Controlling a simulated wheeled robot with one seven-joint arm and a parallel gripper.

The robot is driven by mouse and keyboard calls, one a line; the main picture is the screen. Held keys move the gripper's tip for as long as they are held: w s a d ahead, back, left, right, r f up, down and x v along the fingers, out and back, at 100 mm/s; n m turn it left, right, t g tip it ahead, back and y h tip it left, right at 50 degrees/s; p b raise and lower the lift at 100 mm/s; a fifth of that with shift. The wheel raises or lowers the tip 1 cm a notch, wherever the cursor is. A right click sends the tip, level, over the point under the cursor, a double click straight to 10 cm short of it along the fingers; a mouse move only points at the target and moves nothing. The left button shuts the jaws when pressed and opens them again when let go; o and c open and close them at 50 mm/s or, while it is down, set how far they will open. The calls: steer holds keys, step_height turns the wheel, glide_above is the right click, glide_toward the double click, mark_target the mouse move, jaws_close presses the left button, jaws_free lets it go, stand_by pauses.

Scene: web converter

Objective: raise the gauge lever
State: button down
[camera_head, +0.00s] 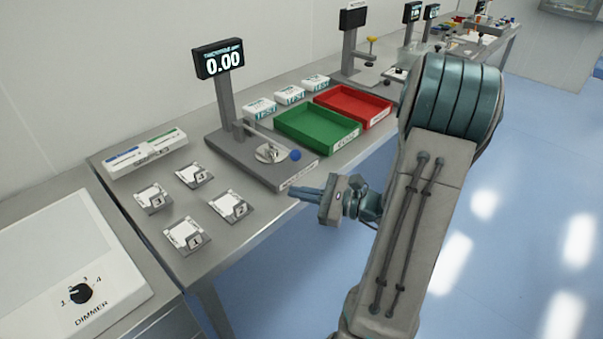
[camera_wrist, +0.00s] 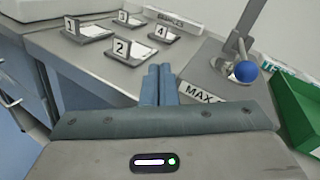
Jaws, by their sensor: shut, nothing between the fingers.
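The thickness gauge stands on the bench, with a grey base (camera_head: 230,158), an upright post and a display (camera_head: 218,60) reading 0.00. Its lever ends in a blue ball knob (camera_head: 295,155) low over the front right of the base, beside a round metal anvil (camera_head: 269,153). The blue knob also shows in the wrist view (camera_wrist: 246,71), right of my fingers. My gripper (camera_head: 292,193) is shut and empty, in front of the bench edge and lower in the picture than the knob, apart from it. In the wrist view my fingertips (camera_wrist: 159,68) lie together.
Several numbered sample holders (camera_head: 185,236) sit left of the gauge. A green tray (camera_head: 318,130) and a red tray (camera_head: 352,104) stand to its right, with white boxes behind. A dimmer panel (camera_head: 80,293) is at lower left. Open floor lies right of the bench.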

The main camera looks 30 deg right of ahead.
mark_target(305, 179)
steer(key=d+f+m+t+h, duration=0.4)
steer(key=d+m+t+h, duration=0.15)
steer(key=d, duration=0.45)
steer(key=shift+m+y, duration=0.25)
steer(key=shift+m, duration=0.2)
steer(key=x, duration=1)
steer(key=shift+w+r, duration=0.25)
steer(key=shift+r, duration=0.05)
steer(key=shift+p, duration=0.35)
